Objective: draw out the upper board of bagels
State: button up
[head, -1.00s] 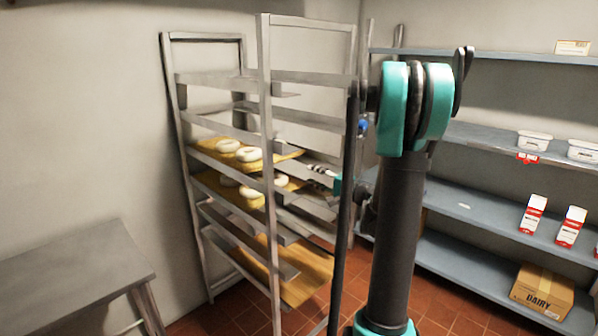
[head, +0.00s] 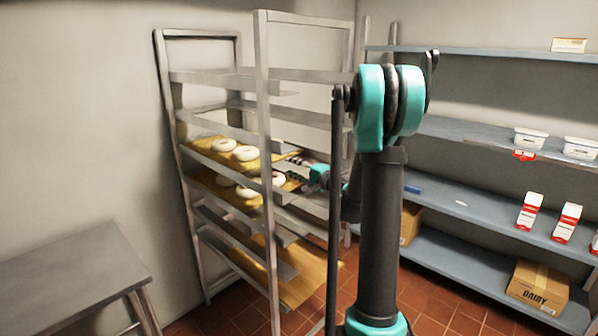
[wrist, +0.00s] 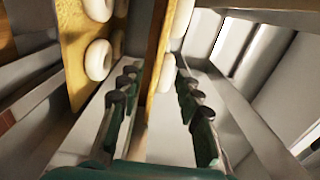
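The upper board (head: 270,156) lies in the rack with white bagels (head: 245,153) on it. In the wrist view this board (wrist: 154,72) shows edge-on between my fingers, with bagels (wrist: 181,22) on its right face. My gripper (head: 296,162) is at the board's right end in the head view. In the wrist view my gripper (wrist: 155,82) is open, one finger on each side of the board, with a gap visible on the left. The lower bagel board (head: 208,182) is just beneath; it also shows at the left of the wrist view (wrist: 74,62).
The metal rack (head: 263,100) has uprights and rails close around my gripper. A bare board (head: 315,268) sits low in it. A steel table (head: 70,270) stands at left, shelves (head: 470,205) with cartons and boxes at right. Tiled floor lies between.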

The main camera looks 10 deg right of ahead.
aim_at(276, 161)
jog(key=shift+x, duration=5.35)
grip_shut()
jog(key=shift+s, duration=0.15)
